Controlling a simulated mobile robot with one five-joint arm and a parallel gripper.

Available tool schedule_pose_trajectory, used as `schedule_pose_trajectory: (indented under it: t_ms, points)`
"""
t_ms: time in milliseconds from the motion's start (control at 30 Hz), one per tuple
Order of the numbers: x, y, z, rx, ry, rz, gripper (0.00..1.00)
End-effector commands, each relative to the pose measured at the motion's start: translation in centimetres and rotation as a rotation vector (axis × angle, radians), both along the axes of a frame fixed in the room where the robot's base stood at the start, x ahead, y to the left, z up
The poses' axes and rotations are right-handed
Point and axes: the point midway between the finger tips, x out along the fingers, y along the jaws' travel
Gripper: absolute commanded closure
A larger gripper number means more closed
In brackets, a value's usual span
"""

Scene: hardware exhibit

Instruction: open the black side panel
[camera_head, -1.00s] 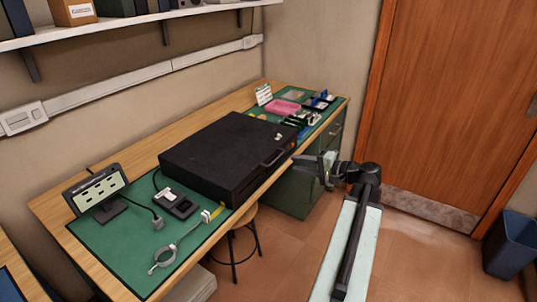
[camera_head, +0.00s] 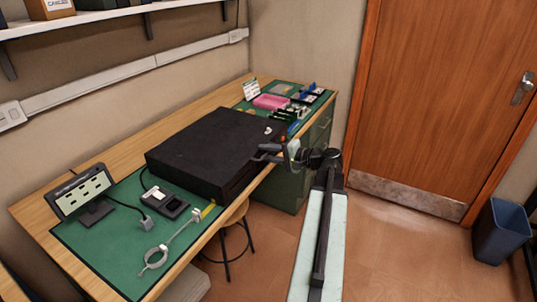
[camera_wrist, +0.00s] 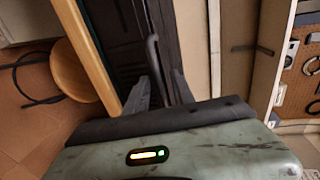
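The black case (camera_head: 212,150) lies flat on the workbench; I take the black side panel to be its dark face (camera_wrist: 112,35), seen in the wrist view. A dark bar handle (camera_wrist: 153,52) stands off this face. My gripper (camera_head: 264,153) is at the right front end of the case in the head view and covers the handle there. In the wrist view the two grey fingers of my gripper (camera_wrist: 160,92) are apart, with the lower end of the handle between them. I cannot tell whether either finger touches it.
The workbench (camera_head: 140,168) has a green mat with a small display (camera_head: 84,190), a black device (camera_head: 165,203) and a ring clamp (camera_head: 155,258). A pink box (camera_head: 271,102) and small parts lie beyond the case. A round stool (camera_head: 236,213) stands below the front edge.

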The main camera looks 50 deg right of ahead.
Motion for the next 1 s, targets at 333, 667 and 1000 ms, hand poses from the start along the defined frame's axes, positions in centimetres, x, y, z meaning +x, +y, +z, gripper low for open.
schedule_pose_trajectory:
  t_ms: [333, 667, 1000]
  points:
    - [-0.08, -0.05, 0.02, 0.000, 0.000, -0.001, 1.00]
    - [-0.12, -0.09, 0.01, 0.000, 0.000, -0.001, 1.00]
    - [-0.17, -0.13, 0.00, -0.001, 0.001, -0.002, 1.00]
